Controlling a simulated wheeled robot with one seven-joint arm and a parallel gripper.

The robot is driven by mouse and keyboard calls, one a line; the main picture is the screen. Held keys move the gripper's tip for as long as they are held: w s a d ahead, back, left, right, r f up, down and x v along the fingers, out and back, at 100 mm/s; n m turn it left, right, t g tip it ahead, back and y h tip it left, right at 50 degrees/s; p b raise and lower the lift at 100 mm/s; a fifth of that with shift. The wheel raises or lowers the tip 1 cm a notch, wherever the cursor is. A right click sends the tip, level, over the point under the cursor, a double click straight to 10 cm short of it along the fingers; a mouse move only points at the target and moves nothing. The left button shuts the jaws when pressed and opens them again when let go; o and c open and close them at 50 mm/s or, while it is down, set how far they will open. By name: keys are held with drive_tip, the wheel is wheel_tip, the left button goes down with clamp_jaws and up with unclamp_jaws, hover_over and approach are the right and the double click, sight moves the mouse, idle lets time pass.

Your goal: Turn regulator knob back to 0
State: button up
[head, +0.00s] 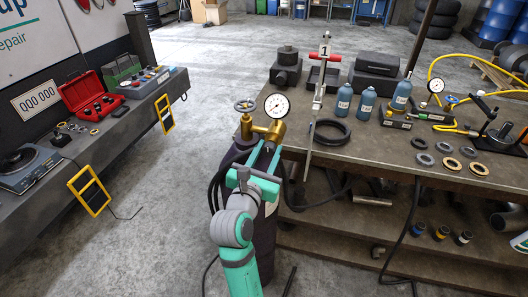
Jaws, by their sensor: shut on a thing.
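The brass regulator (268,131) sits on top of a dark gas cylinder (266,240) at the left end of the workbench. A round white pressure gauge (277,105) stands on it; its reading is too small to tell. A blue-grey handwheel (245,105) is at the upper left of the regulator. My teal gripper (263,153) is at the near side of the regulator, shut on its knob. The knob is mostly hidden between the fingers, so its setting cannot be read.
Black hoses run beside the cylinder. The workbench (330,162) on the right holds a black ring (331,131), blue bottles (366,104) and several loose rings. A grey bench (120,118) with a red case (88,97) stands at the left. The floor between is mostly clear.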

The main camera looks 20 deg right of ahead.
drive_tip(key=shift+w+a, duration=0.1)
drive_tip(key=shift+a, duration=0.2)
drive_tip(key=o, duration=0.9)
drive_tip(key=shift+r, duration=0.1)
drive_tip(key=shift+o, duration=0.6)
drive_tip(key=shift+d, duration=0.1)
drive_tip(key=v, duration=1.1)
drive_tip(key=shift+d, duration=0.1)
